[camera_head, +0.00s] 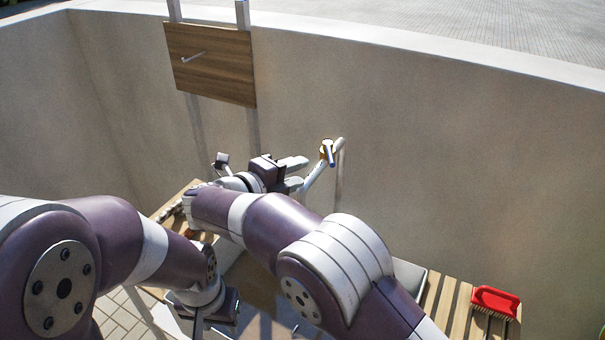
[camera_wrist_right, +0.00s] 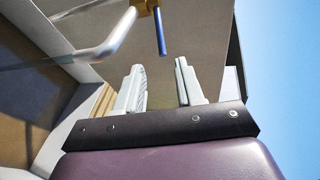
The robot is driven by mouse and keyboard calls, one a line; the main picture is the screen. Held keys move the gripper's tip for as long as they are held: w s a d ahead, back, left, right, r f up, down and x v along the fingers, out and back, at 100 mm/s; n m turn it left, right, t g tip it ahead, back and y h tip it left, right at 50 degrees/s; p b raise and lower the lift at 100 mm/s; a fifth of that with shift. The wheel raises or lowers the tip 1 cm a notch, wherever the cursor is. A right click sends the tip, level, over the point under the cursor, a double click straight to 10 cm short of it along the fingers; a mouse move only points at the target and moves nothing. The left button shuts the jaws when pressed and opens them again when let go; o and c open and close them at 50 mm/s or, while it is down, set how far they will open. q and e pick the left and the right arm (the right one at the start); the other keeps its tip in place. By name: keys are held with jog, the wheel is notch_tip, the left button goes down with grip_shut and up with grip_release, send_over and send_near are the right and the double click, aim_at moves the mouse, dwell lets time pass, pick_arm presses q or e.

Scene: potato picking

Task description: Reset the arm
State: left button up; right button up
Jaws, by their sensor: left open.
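My right gripper (camera_head: 296,174) is at the far side of the work area, its fingers pointing right towards the tap pipe (camera_head: 318,176) at the wall. In the right wrist view the right gripper (camera_wrist_right: 160,88) has its two fingers well apart with nothing between them. The pipe, brass valve (camera_wrist_right: 146,6) and blue handle (camera_wrist_right: 161,32) lie beyond the fingertips. My left gripper (camera_head: 208,328) is low in the head view, pointing down near the bottom edge. Its fingers are partly hidden, and no held object shows there.
A red brush (camera_head: 495,301) lies on the wooden slatted top (camera_head: 450,296) at the right. A grey-rimmed basin (camera_head: 409,272) is mostly hidden behind my right arm. Small pale items are partly visible at left.

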jog(key=w+a+f+n+t+y, duration=0.15)
jog(key=a+f+n+y, duration=0.45)
jog(key=a+n+y, duration=0.75)
jog(key=s+d+f+n+g, duration=0.4)
jog(key=d+f+n, duration=0.1)
jog(key=d+n, duration=0.3)
jog(key=s+d+f+n+g+h, duration=0.1)
jog(key=s+d+g, duration=0.1)
jog(key=s+d, duration=0.5)
jog(key=s+d+f+n+g+h, duration=0.2)
jog(key=s+d, duration=0.5)
jog(key=d, duration=0.6)
jog(key=s+d+f+n+g+h, duration=0.1)
jog(key=s+d+g, duration=0.3)
jog(key=s+d, duration=0.4)
jog(key=d, duration=0.3)
jog(key=shift+f, duration=0.15)
